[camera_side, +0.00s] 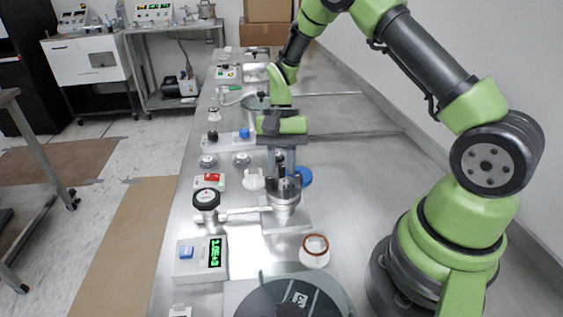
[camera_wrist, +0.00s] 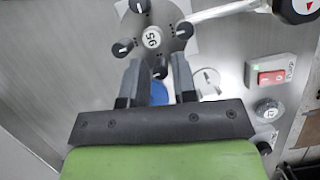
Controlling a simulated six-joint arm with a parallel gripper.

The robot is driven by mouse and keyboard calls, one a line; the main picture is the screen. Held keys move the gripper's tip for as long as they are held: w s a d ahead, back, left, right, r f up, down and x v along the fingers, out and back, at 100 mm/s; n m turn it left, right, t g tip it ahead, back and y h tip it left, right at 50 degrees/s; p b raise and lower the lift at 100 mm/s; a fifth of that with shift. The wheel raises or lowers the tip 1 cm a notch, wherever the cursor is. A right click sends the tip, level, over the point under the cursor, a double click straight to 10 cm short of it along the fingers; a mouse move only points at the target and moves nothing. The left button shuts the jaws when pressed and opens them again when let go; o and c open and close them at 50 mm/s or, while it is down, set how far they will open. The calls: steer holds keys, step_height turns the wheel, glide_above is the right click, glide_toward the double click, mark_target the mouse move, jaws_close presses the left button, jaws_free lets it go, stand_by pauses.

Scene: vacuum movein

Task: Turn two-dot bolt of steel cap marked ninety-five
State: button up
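The steel cap (camera_wrist: 170,42) shows at the top of the wrist view, with a white round label (camera_wrist: 152,38) that reads as ninety-five turned over. Several dark bolt knobs stand around its rim, among them one at the right (camera_wrist: 184,29), one at the left (camera_wrist: 123,47) and one at the bottom (camera_wrist: 162,67). Dots on them are too small to read. My gripper (camera_wrist: 157,62) is open, its two fingers apart on either side of the bottom knob; contact cannot be told. In the side view my gripper points down over the cap (camera_side: 286,197), largely covering its far side.
A round gauge (camera_side: 206,198) joins the cap by a pipe at left. A green-lit display box (camera_side: 201,260), a copper-ringed white part (camera_side: 315,250) and a red switch (camera_side: 210,180) stand nearby. A blue disc (camera_side: 303,177) lies behind the cap. The bench's right side is fairly clear.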

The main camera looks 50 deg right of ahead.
jaws_close()
steer(key=shift+m+t+y, duration=0.3)
steer(key=shift+m, duration=0.5)
jaws_free()
steer(key=v, duration=1)
steer(key=shift+a, duration=0.1)
